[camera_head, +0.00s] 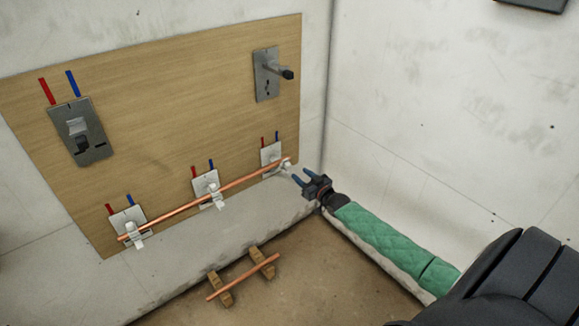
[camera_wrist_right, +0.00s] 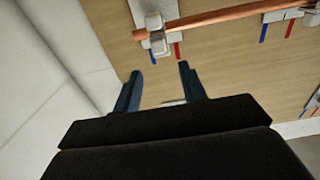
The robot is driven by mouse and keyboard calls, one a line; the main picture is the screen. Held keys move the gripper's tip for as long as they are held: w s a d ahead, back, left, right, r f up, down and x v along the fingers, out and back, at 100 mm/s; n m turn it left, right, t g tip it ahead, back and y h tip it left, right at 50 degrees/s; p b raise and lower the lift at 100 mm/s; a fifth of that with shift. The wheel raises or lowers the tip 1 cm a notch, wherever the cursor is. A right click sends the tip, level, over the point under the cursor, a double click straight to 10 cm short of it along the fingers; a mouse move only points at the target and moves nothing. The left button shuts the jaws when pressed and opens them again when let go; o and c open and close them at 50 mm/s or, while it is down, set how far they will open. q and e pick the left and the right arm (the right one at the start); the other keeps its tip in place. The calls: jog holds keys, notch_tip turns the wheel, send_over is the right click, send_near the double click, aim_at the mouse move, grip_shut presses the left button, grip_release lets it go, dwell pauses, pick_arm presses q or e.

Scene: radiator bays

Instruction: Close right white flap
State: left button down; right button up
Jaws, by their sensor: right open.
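The right white flap (camera_head: 287,169) is at the right end of a copper pipe (camera_head: 240,182), on the rightmost of three wall brackets. In the right wrist view, white parts of that bracket (camera_wrist_right: 155,22) show above and below the pipe (camera_wrist_right: 220,18). How far the flap is open I cannot tell. My right gripper (camera_head: 301,176) is open and empty, with blue fingers just right of and below the flap. In the right wrist view the fingertips (camera_wrist_right: 160,70) are apart, below the bracket, with a gap to it. My left gripper is not in view.
The middle (camera_head: 214,200) and left (camera_head: 136,238) white flaps hang at their brackets. A lever plate (camera_head: 268,85) and a switch plate (camera_head: 82,130) are on the wooden board. A white side wall (camera_head: 440,120) stands close right of my gripper. A loose pipe lies on wooden blocks (camera_head: 262,262) below.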

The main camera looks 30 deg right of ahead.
aim_at(289, 165)
jog(key=shift+w+a, duration=0.2)
jog(key=shift+w, duration=1.7)
jog(key=shift+w+a, duration=0.15)
jog(key=shift+w, duration=1.75)
jog(key=c, duration=0.8)
jog(key=shift+r, duration=0.1)
